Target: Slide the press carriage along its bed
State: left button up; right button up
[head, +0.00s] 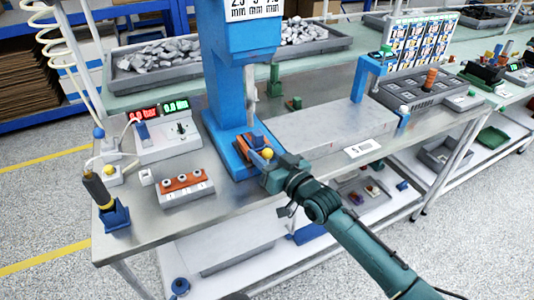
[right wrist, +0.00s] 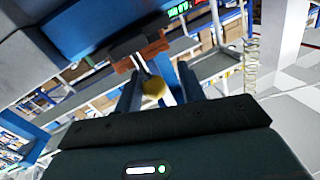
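The blue press (head: 225,85) stands on the metal bench, with a blue bed at its foot (head: 236,160). On the bed sits the orange-brown carriage (head: 250,143), with a yellow ball knob (head: 267,154) at its near right end. My right gripper (head: 271,163) is at the knob, reaching in from the lower right. In the right wrist view the knob (right wrist: 153,88) lies between the two spread fingers (right wrist: 160,85), with a gap towards the right finger. The orange-brown carriage (right wrist: 140,52) shows beyond it. My left gripper is out of view.
A grey plate (head: 325,130) lies right of the press. A block with orange parts (head: 184,185) stands to its left, near a box with lit displays (head: 165,135). A blue bracket (head: 361,80) rises at the right. Bare bench shows in front of the press.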

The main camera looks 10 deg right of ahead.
jog(key=shift+o, duration=0.3)
jog(key=shift+s+d, duration=0.35)
jog(key=shift+s, duration=0.05)
jog(key=b+v, duration=0.1)
jog(key=v, duration=1.1)
jog(key=shift+f, duration=0.1)
